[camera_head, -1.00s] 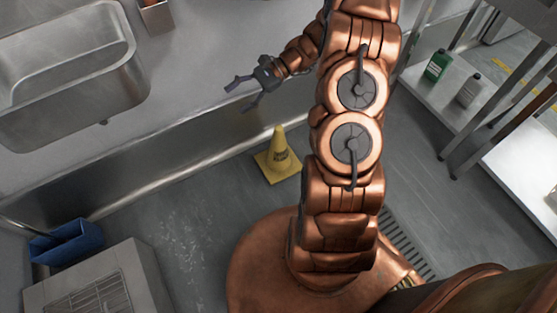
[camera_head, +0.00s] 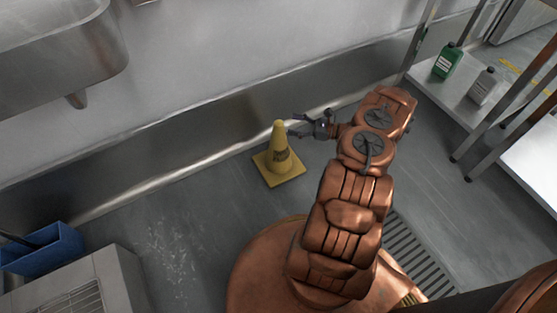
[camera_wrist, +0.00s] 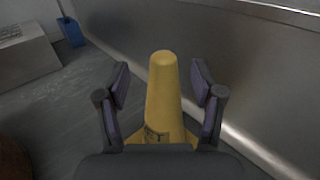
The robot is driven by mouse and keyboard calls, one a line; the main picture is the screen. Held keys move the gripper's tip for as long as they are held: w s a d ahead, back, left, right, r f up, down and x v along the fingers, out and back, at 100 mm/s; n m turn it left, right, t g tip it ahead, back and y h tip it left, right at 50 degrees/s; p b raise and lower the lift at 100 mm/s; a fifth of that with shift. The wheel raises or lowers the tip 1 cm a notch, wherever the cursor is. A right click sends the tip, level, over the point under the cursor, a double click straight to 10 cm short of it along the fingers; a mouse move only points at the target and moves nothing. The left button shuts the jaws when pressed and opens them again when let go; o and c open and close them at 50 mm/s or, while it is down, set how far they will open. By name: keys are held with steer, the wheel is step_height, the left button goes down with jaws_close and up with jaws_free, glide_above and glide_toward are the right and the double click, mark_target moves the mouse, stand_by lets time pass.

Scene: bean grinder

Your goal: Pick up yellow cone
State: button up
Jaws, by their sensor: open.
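The yellow cone (camera_head: 279,152) stands upright on its square base on the grey floor, close to the metal wall. My gripper (camera_head: 291,126) is open just to the right of the cone's upper part in the head view. In the wrist view the cone (camera_wrist: 163,95) stands centred between the two open fingers of my gripper (camera_wrist: 162,90), with a gap on each side. Its lower part and base are partly hidden by the gripper body there.
A metal wall (camera_head: 190,135) runs behind the cone. A blue bucket (camera_head: 45,252) and a grey box-like unit (camera_head: 85,285) stand at lower left. A shelf (camera_head: 465,95) with a green bottle (camera_head: 447,60) and a grey bottle (camera_head: 485,86) is at right. A floor grate (camera_head: 410,255) lies beside my base.

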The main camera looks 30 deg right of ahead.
mark_target(278, 122)
steer(key=shift+m+t, duration=0.3)
steer(key=shift+m, duration=0.1)
steer(key=shift+f+b+x, duration=0.25)
steer(key=shift+b+x, duration=0.25)
steer(key=shift+x, duration=0.6)
steer(key=shift+f+b+x, duration=0.25)
steer(key=shift+b+x, duration=0.25)
steer(key=shift+x, duration=0.6)
steer(key=shift+f+b+x, duration=0.3)
steer(key=shift+b+x, duration=0.2)
steer(key=shift+x, duration=0.6)
steer(key=shift+w+d, duration=0.1)
steer(key=shift+c, duration=0.3)
jaws_close()
